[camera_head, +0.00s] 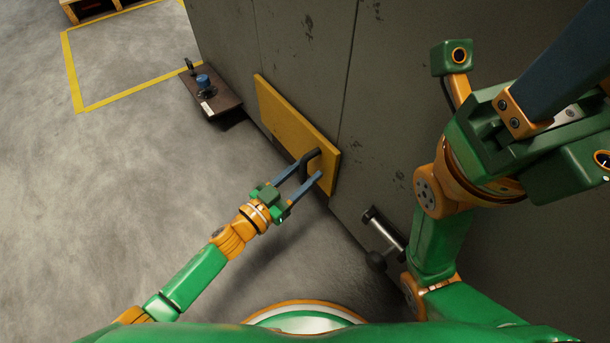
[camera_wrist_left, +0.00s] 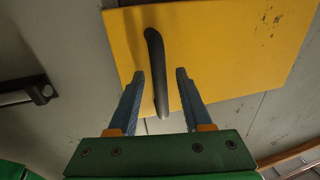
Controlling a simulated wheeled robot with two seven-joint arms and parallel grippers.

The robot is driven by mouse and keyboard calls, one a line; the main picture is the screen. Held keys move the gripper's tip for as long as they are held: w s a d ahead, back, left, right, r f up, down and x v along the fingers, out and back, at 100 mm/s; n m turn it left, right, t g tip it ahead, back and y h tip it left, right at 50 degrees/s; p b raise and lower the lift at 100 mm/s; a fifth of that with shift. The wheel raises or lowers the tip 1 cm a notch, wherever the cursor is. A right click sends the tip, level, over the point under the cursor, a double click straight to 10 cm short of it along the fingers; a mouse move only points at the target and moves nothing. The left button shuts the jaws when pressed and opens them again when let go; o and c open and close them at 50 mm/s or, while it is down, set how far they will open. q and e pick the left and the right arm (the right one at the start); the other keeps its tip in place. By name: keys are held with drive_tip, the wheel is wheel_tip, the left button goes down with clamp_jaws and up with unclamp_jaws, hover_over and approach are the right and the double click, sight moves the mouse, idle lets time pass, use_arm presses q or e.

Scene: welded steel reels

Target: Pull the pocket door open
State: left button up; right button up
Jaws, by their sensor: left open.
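The pocket door is a yellow panel (camera_head: 285,118) set against the grey wall; it also fills the upper part of the left wrist view (camera_wrist_left: 230,50). A black bar handle (camera_head: 312,155) stands out from the panel near its right end in the head view. The handle also shows in the left wrist view (camera_wrist_left: 157,60). My left gripper (camera_head: 309,168) is open, with its two blue fingers on either side of the handle; contact cannot be told. My right gripper (camera_head: 555,65) is partly in view at the upper right, away from the door; its jaws are not clear.
A brown shelf (camera_head: 222,100) with a blue-topped item (camera_head: 203,80) juts from the wall left of the door. The grey floor (camera_head: 110,180) at left is clear.

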use_arm(q)
drive_tip(key=shift+w, duration=0.1)
clamp_jaws()
idle(1.3)
